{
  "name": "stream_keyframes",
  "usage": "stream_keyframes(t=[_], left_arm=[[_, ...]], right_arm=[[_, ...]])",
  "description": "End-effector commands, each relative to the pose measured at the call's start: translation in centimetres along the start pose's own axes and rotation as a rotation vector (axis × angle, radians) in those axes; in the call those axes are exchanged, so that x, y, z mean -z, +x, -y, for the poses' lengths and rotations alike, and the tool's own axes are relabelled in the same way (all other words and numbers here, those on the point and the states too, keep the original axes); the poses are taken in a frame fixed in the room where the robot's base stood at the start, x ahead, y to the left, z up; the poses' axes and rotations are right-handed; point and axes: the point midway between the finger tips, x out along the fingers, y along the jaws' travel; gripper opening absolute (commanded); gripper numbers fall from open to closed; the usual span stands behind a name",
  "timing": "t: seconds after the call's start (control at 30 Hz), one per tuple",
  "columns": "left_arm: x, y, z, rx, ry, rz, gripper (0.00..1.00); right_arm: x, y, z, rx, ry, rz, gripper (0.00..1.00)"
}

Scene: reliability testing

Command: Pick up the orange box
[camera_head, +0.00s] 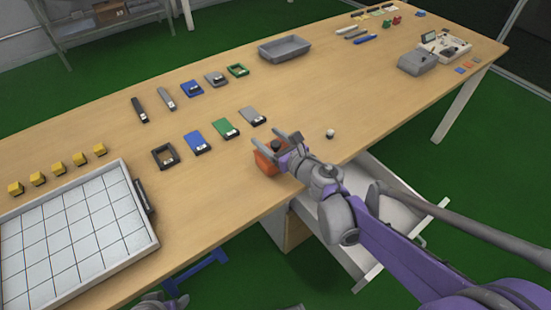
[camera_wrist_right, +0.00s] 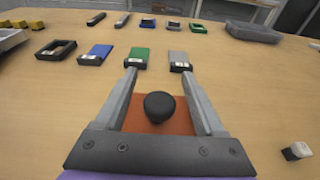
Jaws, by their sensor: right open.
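The orange box (camera_head: 264,161) sits on the wooden table near its front edge, partly hidden by my right gripper (camera_head: 283,138). In the right wrist view, the orange box (camera_wrist_right: 157,115) shows a flat orange top with a round black knob (camera_wrist_right: 159,107) in its middle. My right gripper (camera_wrist_right: 157,78) is open, its two fingers reaching over and along both sides of the box top. I cannot tell whether the fingers touch the box. My left gripper is not clearly in view; only a bit of grey and purple arm shows at the bottom edge.
A small black-and-white object (camera_head: 330,134) stands right of the box. Blue, green and grey items (camera_head: 225,128) lie behind it in rows. A white gridded tray (camera_head: 75,240) is at left, a grey tray (camera_head: 285,48) at the back. An open drawer (camera_head: 360,180) juts out below the table.

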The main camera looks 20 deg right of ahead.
Motion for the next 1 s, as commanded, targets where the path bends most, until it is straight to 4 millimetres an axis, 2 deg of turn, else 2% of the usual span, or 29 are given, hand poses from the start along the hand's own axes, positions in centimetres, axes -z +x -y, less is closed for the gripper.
stream_keyframes(t=[0.07,0.47,1.0], left_arm=[[0.01,-0.05,0.0,0.0,0.0,0.0,0.66],[0.01,-0.05,0.0,0.0,0.0,0.0,0.66],[0.01,-0.05,0.0,0.0,0.0,0.0,0.66]], right_arm=[[-0.04,-0.06,0.0,0.0,0.0,0.0,0.71],[-0.02,-0.09,0.0,0.0,0.0,0.0,0.01],[-0.01,-0.1,-0.01,0.0,0.0,0.0,0.0]])
